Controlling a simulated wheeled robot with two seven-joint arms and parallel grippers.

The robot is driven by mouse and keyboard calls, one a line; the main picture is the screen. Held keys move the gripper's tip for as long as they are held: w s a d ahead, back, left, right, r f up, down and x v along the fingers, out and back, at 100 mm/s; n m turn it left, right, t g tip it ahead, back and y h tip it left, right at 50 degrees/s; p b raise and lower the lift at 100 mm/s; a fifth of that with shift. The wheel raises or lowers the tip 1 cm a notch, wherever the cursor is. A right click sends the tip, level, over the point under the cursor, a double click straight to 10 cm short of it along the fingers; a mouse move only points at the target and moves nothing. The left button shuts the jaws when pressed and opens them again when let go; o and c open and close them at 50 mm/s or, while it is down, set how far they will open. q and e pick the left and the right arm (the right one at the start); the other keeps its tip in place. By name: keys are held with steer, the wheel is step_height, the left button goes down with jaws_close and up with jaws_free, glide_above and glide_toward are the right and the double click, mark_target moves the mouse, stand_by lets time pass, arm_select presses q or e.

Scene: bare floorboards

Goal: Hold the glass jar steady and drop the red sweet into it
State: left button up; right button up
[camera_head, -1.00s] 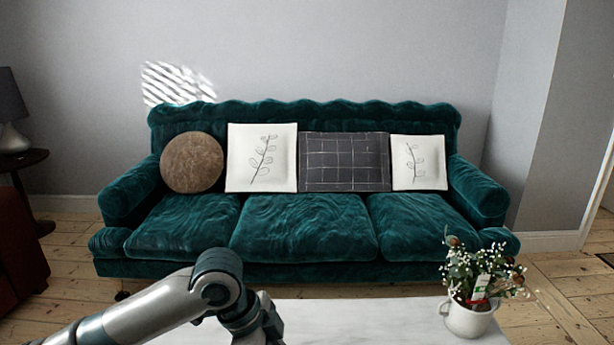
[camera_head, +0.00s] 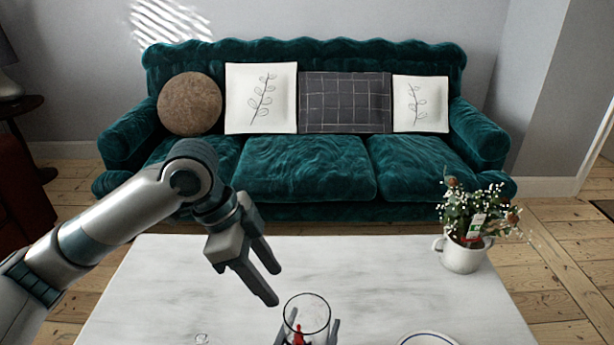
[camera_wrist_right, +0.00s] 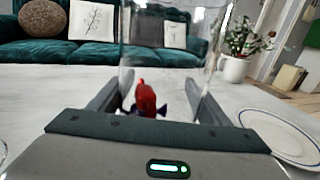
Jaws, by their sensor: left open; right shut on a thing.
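A clear glass jar (camera_head: 318,306) stands upright at the bottom edge of the head view, on the white marble table (camera_head: 340,262). My right gripper (camera_wrist_right: 159,80) is shut on the jar, one finger on each side; the jar also shows in the right wrist view (camera_wrist_right: 172,50). The red sweet (camera_head: 299,335) appears within the jar's outline in the head view. It shows low between the right fingers in the wrist view (camera_wrist_right: 146,97); I cannot tell whether it lies inside the jar or in front of it. My left gripper (camera_head: 272,285) is open and empty, above the table, left of the jar.
A blue-rimmed white plate (camera_head: 428,337) lies right of the jar, cut off by the frame. A white pot with a flowering plant (camera_head: 463,255) stands at the table's right. A small clear object (camera_head: 201,339) shows at the bottom left. A green sofa (camera_head: 305,168) is behind the table.

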arm_select(q)
steer(key=shift+v, duration=2.15)
arm_select(e)
steer(key=o, duration=1.6)
steer(key=shift+s, duration=0.1)
steer(key=v, duration=1.2)
arm_select(q)
steer(key=shift+r, duration=0.1)
arm_select(e)
steer(key=shift+r, duration=0.15)
